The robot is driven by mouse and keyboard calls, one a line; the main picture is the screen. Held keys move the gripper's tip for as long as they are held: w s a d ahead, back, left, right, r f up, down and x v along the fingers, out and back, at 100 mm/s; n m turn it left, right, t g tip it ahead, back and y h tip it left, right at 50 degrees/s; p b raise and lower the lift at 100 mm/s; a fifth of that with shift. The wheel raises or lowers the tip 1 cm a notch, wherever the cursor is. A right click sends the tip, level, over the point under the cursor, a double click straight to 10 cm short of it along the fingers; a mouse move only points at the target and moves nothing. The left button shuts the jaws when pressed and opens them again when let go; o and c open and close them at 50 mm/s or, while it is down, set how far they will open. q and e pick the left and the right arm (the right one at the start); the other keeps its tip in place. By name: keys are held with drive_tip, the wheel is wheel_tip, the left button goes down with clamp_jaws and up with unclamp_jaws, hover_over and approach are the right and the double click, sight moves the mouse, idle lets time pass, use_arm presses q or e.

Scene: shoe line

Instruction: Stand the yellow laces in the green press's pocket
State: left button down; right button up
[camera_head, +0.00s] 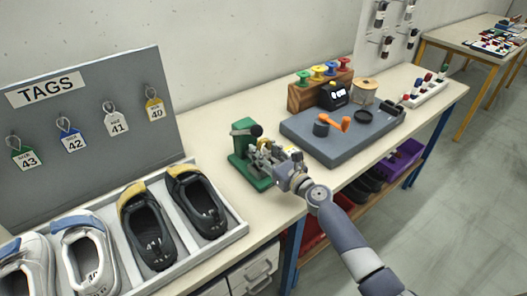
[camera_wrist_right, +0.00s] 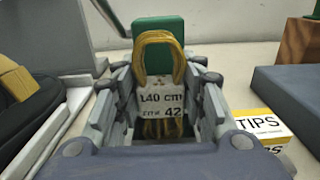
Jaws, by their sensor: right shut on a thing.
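The green press (camera_head: 243,140) stands on the bench, right of the shoe tray, with a dark knob at its top. It also shows in the right wrist view (camera_wrist_right: 158,28), straight beyond the fingers. My right gripper (camera_head: 268,158) is over the front of the press. In the wrist view my right gripper (camera_wrist_right: 158,90) is shut on the yellow laces (camera_wrist_right: 158,60), a looped bundle with a white band reading 140 cm and 42. The laces stand upright between the fingers. The pocket is hidden, so I cannot tell whether they are in it. My left gripper is not in view.
A tray (camera_head: 215,241) with several shoes stands left of the press. A grey mat (camera_head: 320,143) with an orange-handled tool lies to the right. A box marked TIPS (camera_wrist_right: 262,124) is close to the gripper's right side. A TAGS board (camera_head: 90,110) stands behind the shoes.

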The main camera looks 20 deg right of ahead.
drive_tip(key=o, duration=1)
drive_tip(key=v, duration=1.2)
